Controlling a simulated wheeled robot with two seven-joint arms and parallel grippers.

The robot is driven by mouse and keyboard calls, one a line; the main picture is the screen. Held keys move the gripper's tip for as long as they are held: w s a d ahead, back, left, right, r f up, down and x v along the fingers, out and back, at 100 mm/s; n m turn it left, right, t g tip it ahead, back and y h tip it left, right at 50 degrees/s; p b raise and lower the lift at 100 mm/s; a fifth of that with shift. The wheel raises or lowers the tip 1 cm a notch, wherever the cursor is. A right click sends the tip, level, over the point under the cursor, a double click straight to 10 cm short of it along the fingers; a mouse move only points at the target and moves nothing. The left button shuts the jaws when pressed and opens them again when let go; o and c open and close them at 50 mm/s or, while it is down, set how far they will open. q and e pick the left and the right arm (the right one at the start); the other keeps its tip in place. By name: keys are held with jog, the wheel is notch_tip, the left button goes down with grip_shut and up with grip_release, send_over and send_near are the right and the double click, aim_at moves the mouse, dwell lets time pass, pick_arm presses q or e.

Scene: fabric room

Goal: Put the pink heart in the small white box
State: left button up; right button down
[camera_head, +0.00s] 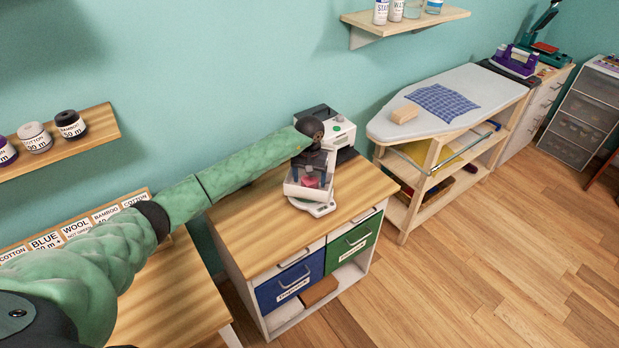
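The pink heart (311,182) shows as a small pink patch at the small white box (300,192), on the wooden top of a cabinet. My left arm reaches in from the left, and my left gripper (311,174) points down over the box, with its dark fingertips right at the pink patch. The gripper hides part of the heart and the box's inside. I cannot tell whether the fingers are closed on the heart or apart, nor whether the heart touches the box floor. My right gripper is not in view.
A white device (338,132) stands behind the box, close to my gripper. The cabinet top (250,226) is clear to the left and front. An ironing board (455,100) with a blue checked cloth (441,101) stands to the right. Wall shelves hang at left and above.

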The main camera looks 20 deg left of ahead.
aim_at(309, 179)
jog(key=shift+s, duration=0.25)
pick_arm(q)
jog(key=shift+r, duration=0.45)
notch_tip(309, 179, up, 3)
jog(key=shift+w+f+b, duration=0.1)
jog(key=shift+b, duration=0.9)
notch_tip(309, 179, up, 8)
jog(key=b, duration=0.3)
jog(key=shift+r+b, duration=0.25)
jog(key=shift+b, duration=0.15)
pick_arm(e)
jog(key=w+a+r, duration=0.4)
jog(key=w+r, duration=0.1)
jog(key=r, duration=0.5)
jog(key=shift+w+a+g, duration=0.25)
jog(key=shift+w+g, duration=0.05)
